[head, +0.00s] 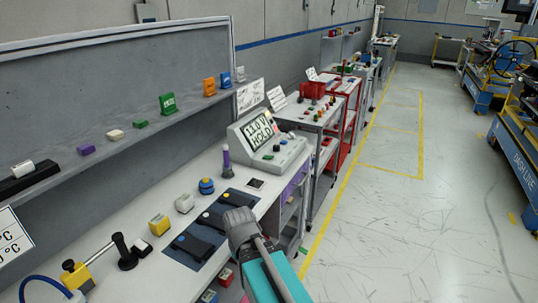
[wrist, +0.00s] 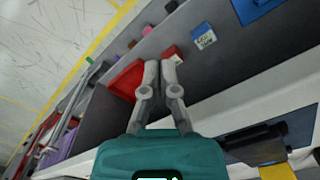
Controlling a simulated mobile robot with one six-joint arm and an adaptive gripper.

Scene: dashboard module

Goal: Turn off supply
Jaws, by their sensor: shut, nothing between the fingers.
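The supply (head: 284,152) is a light grey bench unit with a sloped screen reading about "11.0 V HOLD". The supply does not show in the wrist view. Which control is its power switch is too small to tell.
A blue panel with dark levers (head: 195,245) lies beside my gripper. A purple-topped post (head: 226,160) and a blue knob (head: 206,186) stand near the supply. Below the bench, the wrist view shows a red bin (wrist: 127,80) and a blue box (wrist: 203,36). The aisle floor (head: 400,220) is clear.

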